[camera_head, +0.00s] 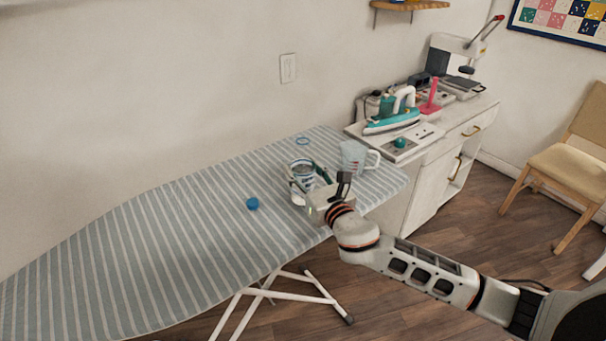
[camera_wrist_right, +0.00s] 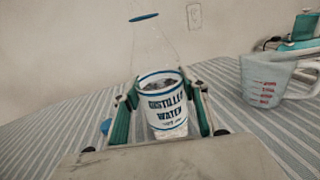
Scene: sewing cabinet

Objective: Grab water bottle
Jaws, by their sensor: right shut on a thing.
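The water bottle (camera_wrist_right: 166,106) is clear with a white and blue label reading "distilled water". It stands upright on the striped ironing board in the right wrist view, and its label shows in the head view (camera_head: 303,170). My right gripper (camera_head: 302,182) is at the bottle from the near side. In the wrist view its green-padded fingers (camera_wrist_right: 163,112) are on either side of the label, shut on the bottle. The bottle's clear upper part is hard to make out. My left gripper is not in view.
A clear measuring cup (camera_head: 353,157) stands close to the right of the bottle. A blue cap (camera_head: 252,203) lies to the left on the ironing board (camera_head: 150,260). A white cabinet (camera_head: 425,185) with a teal iron (camera_head: 392,122) stands behind right. The board's left part is clear.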

